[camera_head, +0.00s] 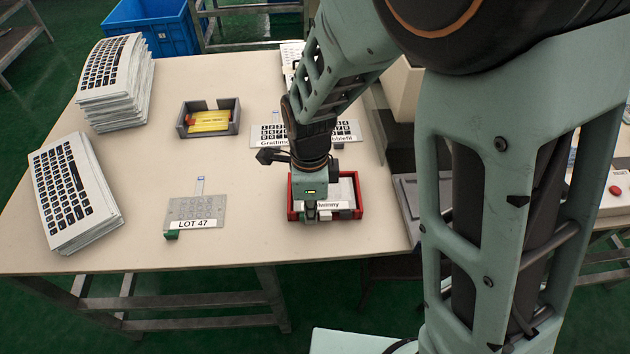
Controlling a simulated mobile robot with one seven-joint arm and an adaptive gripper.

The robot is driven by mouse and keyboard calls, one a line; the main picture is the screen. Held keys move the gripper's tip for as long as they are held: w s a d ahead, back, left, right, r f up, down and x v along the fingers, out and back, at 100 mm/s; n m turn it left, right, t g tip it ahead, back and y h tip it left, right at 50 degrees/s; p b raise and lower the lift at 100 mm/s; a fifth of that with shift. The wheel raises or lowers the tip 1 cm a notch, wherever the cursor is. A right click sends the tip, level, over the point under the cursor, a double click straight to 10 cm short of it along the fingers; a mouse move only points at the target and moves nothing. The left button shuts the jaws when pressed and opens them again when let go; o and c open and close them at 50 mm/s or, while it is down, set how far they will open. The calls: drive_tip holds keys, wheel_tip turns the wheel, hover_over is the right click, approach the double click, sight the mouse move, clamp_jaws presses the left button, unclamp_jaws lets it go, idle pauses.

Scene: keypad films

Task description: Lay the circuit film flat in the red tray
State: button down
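A grey, see-through-looking film (185,209) with a narrow tail at its back edge lies flat on the table, left of centre. A white label reading "LOT 47" and a small green block are at its front edge. The red tray (359,198) stands to its right, near the table's front edge. My gripper (318,214) points down over the tray's front left part and hides much of its inside. A pale grey surface shows in the tray; I cannot tell whether it is a film or the floor. The fingertips are too small and covered to tell open from shut.
A grey tray (237,122) with yellow cards stands behind. A white keypad sheet (265,134) lies partly behind my arm. Stacks of keyboard sheets (115,82) (75,192) fill the left side. Bare table (150,165) lies between them and the grey film.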

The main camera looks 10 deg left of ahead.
drive_tip(key=shift+f, duration=0.5)
idle(0.5)
drive_tip(key=c, duration=2.1)
unclamp_jaws()
drive_tip(key=shift+r, duration=0.1)
